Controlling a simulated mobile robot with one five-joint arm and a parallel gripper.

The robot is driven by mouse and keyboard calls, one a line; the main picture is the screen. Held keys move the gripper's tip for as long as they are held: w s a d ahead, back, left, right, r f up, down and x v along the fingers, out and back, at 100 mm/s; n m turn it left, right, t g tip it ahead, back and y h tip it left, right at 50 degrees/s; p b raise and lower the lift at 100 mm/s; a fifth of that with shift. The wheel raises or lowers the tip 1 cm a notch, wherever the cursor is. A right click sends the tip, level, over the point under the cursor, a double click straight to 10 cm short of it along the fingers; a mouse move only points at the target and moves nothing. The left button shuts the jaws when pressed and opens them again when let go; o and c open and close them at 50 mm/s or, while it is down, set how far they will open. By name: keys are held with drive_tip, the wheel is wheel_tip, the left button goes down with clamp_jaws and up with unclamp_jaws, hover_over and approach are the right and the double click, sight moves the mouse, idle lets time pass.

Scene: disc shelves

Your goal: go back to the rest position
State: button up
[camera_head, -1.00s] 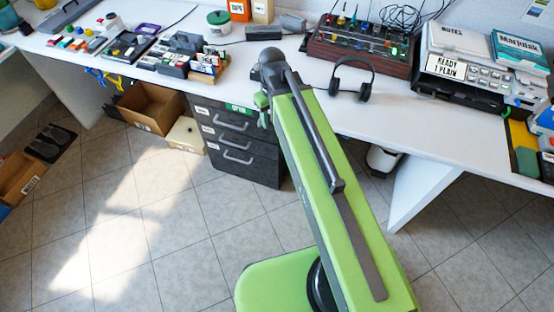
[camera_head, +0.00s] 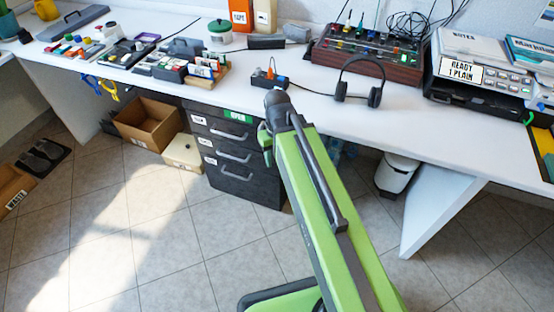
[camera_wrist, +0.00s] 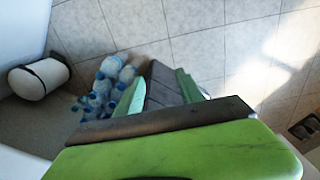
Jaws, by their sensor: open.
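My green arm reaches forward in the head view, its end in front of the desk edge, above the dark drawer unit (camera_head: 235,155). My gripper (camera_head: 265,137) is small and partly hidden there by the arm's end. In the wrist view my gripper (camera_wrist: 159,78) has its two green fingers spread apart. A dark grey surface shows between them; I see nothing held.
The white desk (camera_head: 330,108) carries a headset (camera_head: 358,88), a mixer (camera_head: 368,52) and a small black box (camera_head: 270,80). Below are a cardboard box (camera_head: 148,122) and a white bin (camera_head: 396,173). Water bottles (camera_wrist: 108,85) lie on the floor. Open tiled floor is at left.

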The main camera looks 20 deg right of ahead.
drive_tip(key=shift+s, duration=0.1)
wheel_tip(320, 180, up, 25)
drive_tip(key=s+m+p, duration=0.1)
drive_tip(key=s+p, duration=0.1)
drive_tip(key=p, duration=2.2)
drive_tip(key=shift+f+m+p, duration=0.15)
drive_tip(key=shift+m+p, duration=0.15)
drive_tip(key=shift+m, duration=0.1)
drive_tip(key=shift+a, duration=0.1)
